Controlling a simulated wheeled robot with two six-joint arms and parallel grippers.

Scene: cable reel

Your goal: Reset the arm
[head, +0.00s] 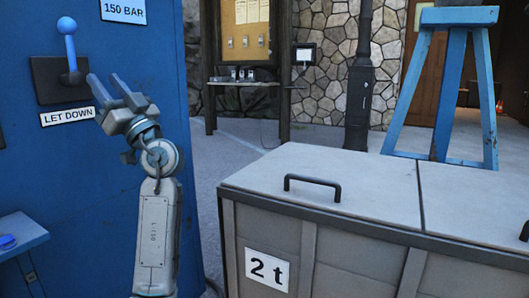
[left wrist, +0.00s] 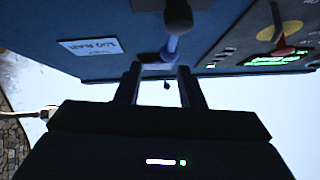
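My left gripper (head: 103,80) is open and empty in front of the blue panel (head: 120,30). Its fingers point up and left, just right of a blue ball-topped lever (head: 68,40) that stands upright on a dark plate (head: 45,85). A gap shows between the fingertips and the lever in the head view. In the left wrist view the two fingers (left wrist: 160,80) are spread, with the lever (left wrist: 174,45) beyond them; the exact distance cannot be told. My right gripper is not in view.
A "LET DOWN" label (head: 67,117) sits below the lever. A large grey crate marked "2 t" (head: 320,185) stands at right, with a blue trestle (head: 450,80) behind it. A blue ledge (head: 20,235) juts out at lower left. Paved floor (head: 225,150) is free between panel and crate.

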